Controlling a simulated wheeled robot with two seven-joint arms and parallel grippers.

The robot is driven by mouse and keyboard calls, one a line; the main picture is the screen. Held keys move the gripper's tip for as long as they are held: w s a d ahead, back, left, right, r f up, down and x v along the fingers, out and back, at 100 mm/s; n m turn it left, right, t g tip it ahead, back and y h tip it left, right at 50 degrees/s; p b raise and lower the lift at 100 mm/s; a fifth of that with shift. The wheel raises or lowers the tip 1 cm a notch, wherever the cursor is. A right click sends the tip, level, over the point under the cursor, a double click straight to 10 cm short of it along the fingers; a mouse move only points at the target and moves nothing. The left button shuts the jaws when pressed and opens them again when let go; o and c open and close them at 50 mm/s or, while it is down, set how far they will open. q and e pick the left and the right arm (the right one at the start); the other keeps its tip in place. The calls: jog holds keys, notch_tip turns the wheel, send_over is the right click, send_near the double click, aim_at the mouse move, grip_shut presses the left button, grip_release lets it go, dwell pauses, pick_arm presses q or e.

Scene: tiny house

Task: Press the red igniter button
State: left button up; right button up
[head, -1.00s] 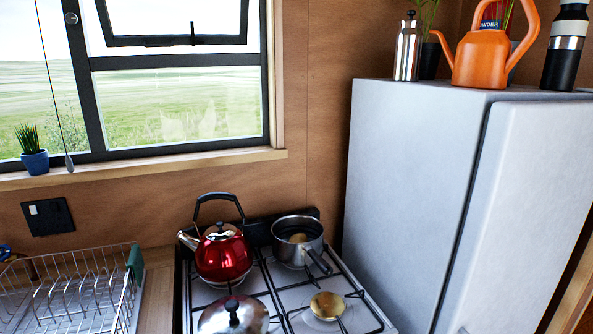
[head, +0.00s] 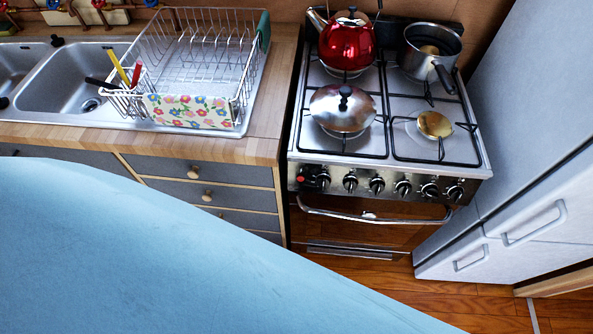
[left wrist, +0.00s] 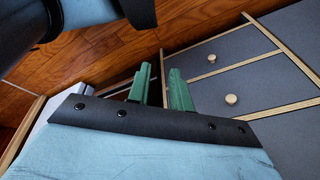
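The red igniter button (head: 300,179) is a small red spot at the left end of the stove's front control panel, in the head view. A row of dark knobs (head: 376,185) runs to the right of it. The stove (head: 470,150) stands between the counter and the fridge. My left gripper (left wrist: 165,85) shows in the left wrist view as two green fingers, apart with nothing between them, with drawers and wood floor beyond. The button does not show in that view. My right gripper is in neither view.
An oven handle (head: 370,215) juts out below the knobs. A pale blue surface covers the lower left. The fridge (head: 530,110) bounds the right.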

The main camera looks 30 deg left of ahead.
pick_arm(q)
jog(key=w+t, duration=0.1)
jog(key=w, duration=0.1)
jog(key=w+a+r+m+t+b, duration=0.1)
jog(key=w, duration=0.1)
jog(key=w+a+r+m, duration=0.1)
jog(key=w, duration=0.1)
jog(key=shift+w+a+r+t+b, duration=0.1)
jog(key=shift+w+t+b, duration=0.15)
jog(key=shift+t+b, duration=0.15)
grip_shut()
jog(key=w+d+r+m+t+h+b, duration=0.25)
jog(key=w+r+m+t+b, duration=0.3)
jog(key=w+r+m, duration=0.6)
jog(key=w+d+r+m+t+h, duration=0.1)
jog(key=r+h, duration=0.1)
jog(key=r, duration=0.4)
jog(key=w+d+r+m+t+h+b, duration=0.1)
jog(key=d+r+m+h, duration=0.1)
jog(key=r, duration=0.5)
jog(key=shift+d+r+h, duration=0.3)
jog(key=shift+h, duration=0.05)
jog(key=shift+t, duration=0.25)
